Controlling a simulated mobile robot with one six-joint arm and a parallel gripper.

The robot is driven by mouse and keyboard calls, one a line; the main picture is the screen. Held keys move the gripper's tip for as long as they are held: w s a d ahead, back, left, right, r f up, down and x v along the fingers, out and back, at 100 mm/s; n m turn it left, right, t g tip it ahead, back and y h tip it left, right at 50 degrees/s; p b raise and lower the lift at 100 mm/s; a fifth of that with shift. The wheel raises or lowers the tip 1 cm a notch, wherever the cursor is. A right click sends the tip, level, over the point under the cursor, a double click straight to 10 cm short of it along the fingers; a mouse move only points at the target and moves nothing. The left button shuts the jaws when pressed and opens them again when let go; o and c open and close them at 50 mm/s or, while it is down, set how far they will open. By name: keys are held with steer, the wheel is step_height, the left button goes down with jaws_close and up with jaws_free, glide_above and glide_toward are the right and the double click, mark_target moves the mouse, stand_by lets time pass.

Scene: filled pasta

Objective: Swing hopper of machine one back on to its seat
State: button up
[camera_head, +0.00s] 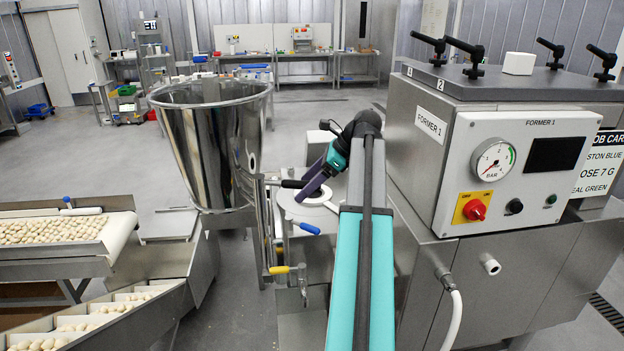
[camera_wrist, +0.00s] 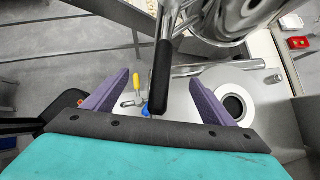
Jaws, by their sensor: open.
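The steel hopper (camera_head: 212,150) is a wide cone, upright and swung out left of Former 1 (camera_head: 520,165). Its lower part also shows in the wrist view (camera_wrist: 222,18). A bar with a black handle (camera_head: 293,184) sticks out from the hopper's side toward my gripper. The seat appears to be the white ring (camera_head: 318,196) on the machine's top, with a dark hole in the wrist view (camera_wrist: 213,75); the hopper is apart from it. My gripper (camera_wrist: 160,78) is open, its purple fingers on either side of the black handle (camera_wrist: 161,88), with gaps visible. Contact is not visible.
A yellow handle (camera_head: 279,270) and a blue handle (camera_head: 309,228) are low beside the hopper post. A conveyor (camera_head: 125,232) with pasta pieces stands at the left. The control panel (camera_head: 515,160) is close right of my arm. Open floor lies behind the hopper.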

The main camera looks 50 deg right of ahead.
steer(key=shift+w+a+f, duration=0.15)
steer(key=shift+f, duration=0.1)
steer(key=c, duration=1.8)
